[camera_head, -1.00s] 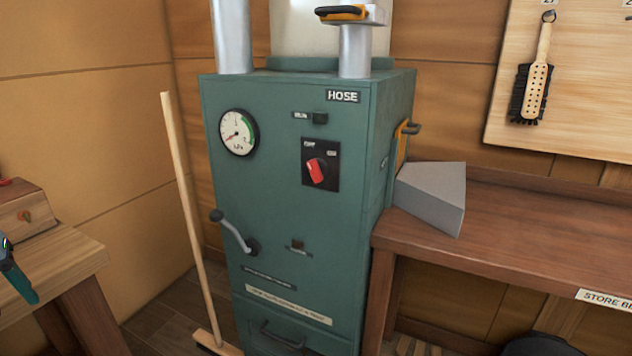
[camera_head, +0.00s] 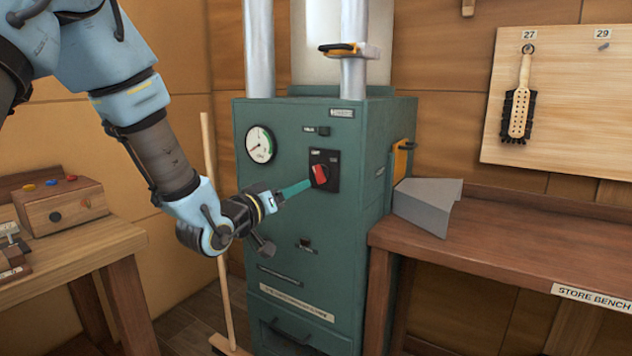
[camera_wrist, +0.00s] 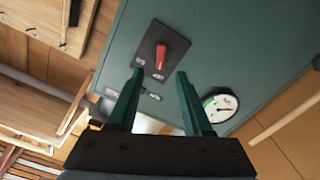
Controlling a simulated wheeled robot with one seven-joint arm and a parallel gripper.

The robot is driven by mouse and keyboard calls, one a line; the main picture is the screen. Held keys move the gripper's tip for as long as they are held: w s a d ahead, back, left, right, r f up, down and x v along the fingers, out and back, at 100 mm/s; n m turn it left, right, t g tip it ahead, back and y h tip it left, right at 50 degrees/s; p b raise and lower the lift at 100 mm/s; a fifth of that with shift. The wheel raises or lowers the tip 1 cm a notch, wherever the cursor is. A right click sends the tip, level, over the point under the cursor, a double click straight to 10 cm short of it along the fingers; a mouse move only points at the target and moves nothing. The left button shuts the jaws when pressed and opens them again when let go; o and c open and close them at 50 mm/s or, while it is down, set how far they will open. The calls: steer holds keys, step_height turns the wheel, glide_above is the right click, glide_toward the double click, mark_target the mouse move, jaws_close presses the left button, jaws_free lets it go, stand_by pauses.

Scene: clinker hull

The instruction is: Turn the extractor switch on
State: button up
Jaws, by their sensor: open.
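The extractor is a green cabinet (camera_head: 345,225). Its switch is a red rotary knob (camera_head: 320,174) on a black plate, and it also shows in the wrist view (camera_wrist: 161,56). In the head view the knob looks tilted on its plate. My gripper (camera_head: 308,184) reaches in from the left, its green fingers close to the knob. In the wrist view my gripper (camera_wrist: 158,78) has its two fingers spread apart, with the knob beyond and between the tips. Nothing is held. I cannot tell whether a fingertip touches the knob or plate.
A gauge (camera_head: 260,144) is left of the switch. A lever (camera_head: 264,243) sits below my wrist. A broom (camera_head: 222,260) leans left of the cabinet. A grey angular hood (camera_head: 425,207) is on the store bench (camera_head: 500,228) at right. A wooden box (camera_head: 62,205) stands at left.

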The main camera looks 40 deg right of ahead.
mark_target(317, 177)
steer(key=p+x, duration=0.2)
steer(key=x, duration=0.7)
steer(key=shift+w, duration=0.1)
jaws_close()
stand_by(0.4)
